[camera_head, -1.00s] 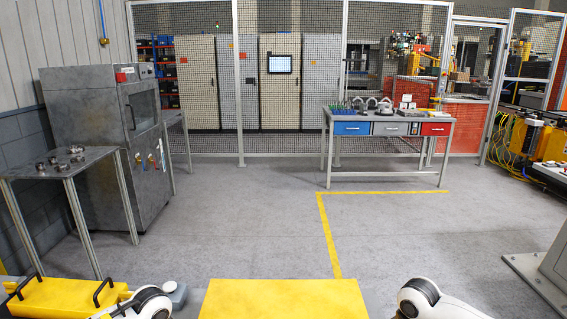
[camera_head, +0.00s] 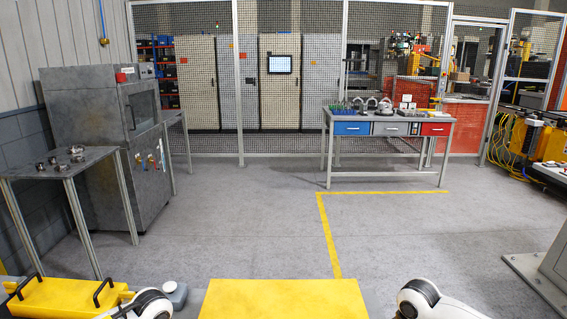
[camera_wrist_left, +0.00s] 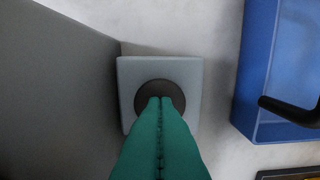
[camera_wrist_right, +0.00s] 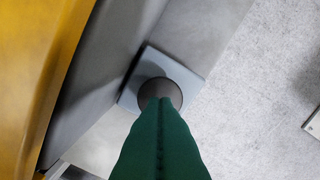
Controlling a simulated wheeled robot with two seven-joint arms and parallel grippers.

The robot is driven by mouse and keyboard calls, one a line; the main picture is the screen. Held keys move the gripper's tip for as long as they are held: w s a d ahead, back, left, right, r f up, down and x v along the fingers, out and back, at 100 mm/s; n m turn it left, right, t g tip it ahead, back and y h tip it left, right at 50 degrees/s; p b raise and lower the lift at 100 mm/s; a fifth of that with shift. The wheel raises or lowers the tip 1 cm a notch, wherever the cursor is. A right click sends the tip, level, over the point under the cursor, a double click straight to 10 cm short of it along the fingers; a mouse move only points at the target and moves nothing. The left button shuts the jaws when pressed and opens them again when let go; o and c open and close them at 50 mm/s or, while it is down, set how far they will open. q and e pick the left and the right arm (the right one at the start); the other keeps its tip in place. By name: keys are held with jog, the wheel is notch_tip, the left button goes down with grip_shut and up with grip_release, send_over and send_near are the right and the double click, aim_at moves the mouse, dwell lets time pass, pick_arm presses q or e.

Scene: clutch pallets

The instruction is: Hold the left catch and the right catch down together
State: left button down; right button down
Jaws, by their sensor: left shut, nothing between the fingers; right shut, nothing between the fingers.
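In the left wrist view, a dark round cap, which looks like the left catch (camera_wrist_left: 159,87), sits on a pale grey-blue square block. My left gripper (camera_wrist_left: 160,99) is shut and empty, its tips over the near half of the cap. In the right wrist view, a similar dark cap, which looks like the right catch (camera_wrist_right: 160,87), sits on a grey-blue block beside a grey wall. My right gripper (camera_wrist_right: 160,100) is shut and empty, its tips over that cap. I cannot tell whether either cap is touched or pressed. The head view shows neither pair of fingertips.
A yellow flat-topped block (camera_head: 284,299) stands at the front centre of the head view, between my arms. A yellow case (camera_head: 62,297) with black handles is at the front left. Open floor stretches beyond.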

jog(key=shift+f, duration=1.3)
jog(key=shift+s+d+f, duration=0.1)
jog(key=shift+s+f, duration=0.2)
dwell(6.4)
